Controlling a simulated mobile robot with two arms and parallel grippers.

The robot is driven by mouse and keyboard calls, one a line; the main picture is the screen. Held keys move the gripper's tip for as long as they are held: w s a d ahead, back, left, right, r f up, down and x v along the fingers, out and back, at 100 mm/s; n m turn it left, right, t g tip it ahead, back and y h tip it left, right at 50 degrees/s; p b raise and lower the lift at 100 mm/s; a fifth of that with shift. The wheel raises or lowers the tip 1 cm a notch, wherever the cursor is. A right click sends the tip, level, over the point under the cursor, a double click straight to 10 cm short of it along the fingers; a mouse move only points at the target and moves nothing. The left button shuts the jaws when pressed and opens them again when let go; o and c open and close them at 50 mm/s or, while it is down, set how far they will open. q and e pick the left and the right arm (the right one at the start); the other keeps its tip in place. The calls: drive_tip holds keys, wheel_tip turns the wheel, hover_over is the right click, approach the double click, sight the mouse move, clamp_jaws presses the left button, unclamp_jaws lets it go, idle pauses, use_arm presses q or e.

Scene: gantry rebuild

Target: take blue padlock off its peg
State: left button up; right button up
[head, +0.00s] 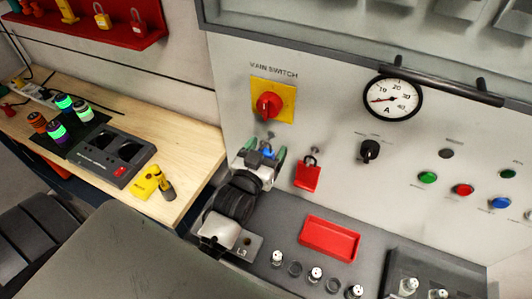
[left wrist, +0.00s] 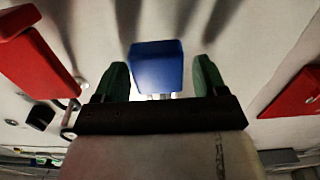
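The blue padlock (left wrist: 157,68) is between the two green fingertips of my left gripper (left wrist: 160,82) in the left wrist view. A narrow gap shows beside the right finger; the left finger is very close to the padlock's edge. The fingers look apart, not pressed on it. In the head view the left gripper (head: 264,154) is at the panel below the main switch, with a little of the blue padlock (head: 267,152) showing between its fingers. The padlock's peg (head: 270,135) shows just above. The shackle is mostly hidden. My right gripper is out of view.
A red padlock (head: 307,174) hangs on a peg just right of the gripper. The yellow and red main switch (head: 272,102) is above. A red tray (head: 330,238) lies on the grey ledge below.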

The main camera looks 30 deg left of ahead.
use_arm(q)
drive_tip(key=c, duration=0.9)
drive_tip(key=shift+c, duration=0.4)
drive_tip(key=shift+r, duration=0.1)
